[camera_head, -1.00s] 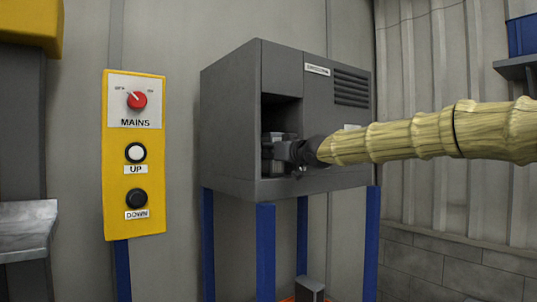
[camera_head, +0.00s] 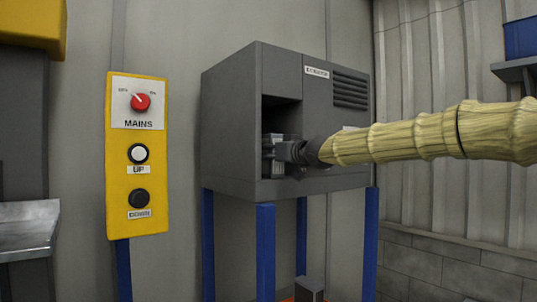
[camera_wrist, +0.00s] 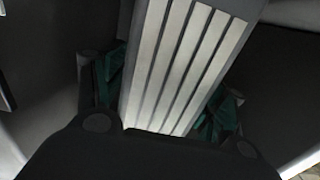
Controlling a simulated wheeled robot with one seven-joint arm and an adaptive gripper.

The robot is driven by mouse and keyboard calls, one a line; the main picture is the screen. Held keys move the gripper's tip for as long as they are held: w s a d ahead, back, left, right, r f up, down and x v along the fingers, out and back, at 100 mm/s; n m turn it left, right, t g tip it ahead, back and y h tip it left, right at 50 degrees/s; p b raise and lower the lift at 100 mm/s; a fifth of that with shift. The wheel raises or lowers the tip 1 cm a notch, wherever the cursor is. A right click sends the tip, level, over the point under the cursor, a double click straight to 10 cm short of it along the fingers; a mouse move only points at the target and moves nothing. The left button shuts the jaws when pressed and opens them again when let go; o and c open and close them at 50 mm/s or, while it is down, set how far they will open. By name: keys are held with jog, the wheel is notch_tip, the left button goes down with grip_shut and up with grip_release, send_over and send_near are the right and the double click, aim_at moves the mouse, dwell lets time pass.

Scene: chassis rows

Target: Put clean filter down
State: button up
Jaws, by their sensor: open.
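The filter (camera_wrist: 185,65), with pale pleats in a grey frame, lies between the two fingers of my gripper (camera_wrist: 160,95) in the wrist view. The green-padded fingers stand on either side of it, and my gripper is open. The near end of the filter is hidden behind the gripper body. In the head view my gripper (camera_head: 283,152) is at the dark opening in the front of the grey cabinet (camera_head: 230,125). A small grey block shape there is partly hidden by the gripper, and I cannot tell what it rests on.
The cabinet stands on blue legs (camera_head: 265,250). A yellow control panel (camera_head: 137,225) with a red MAINS knob and UP and DOWN buttons is on the left. A metal ledge (camera_head: 25,230) is at far left. A blue bin (camera_head: 522,36) sits on a shelf at upper right.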

jog(key=b+v, duration=0.3)
jog(key=v, duration=0.8)
jog(key=shift+s+d, duration=0.15)
jog(key=shift+s, duration=0.2)
jog(key=shift+r, duration=0.15)
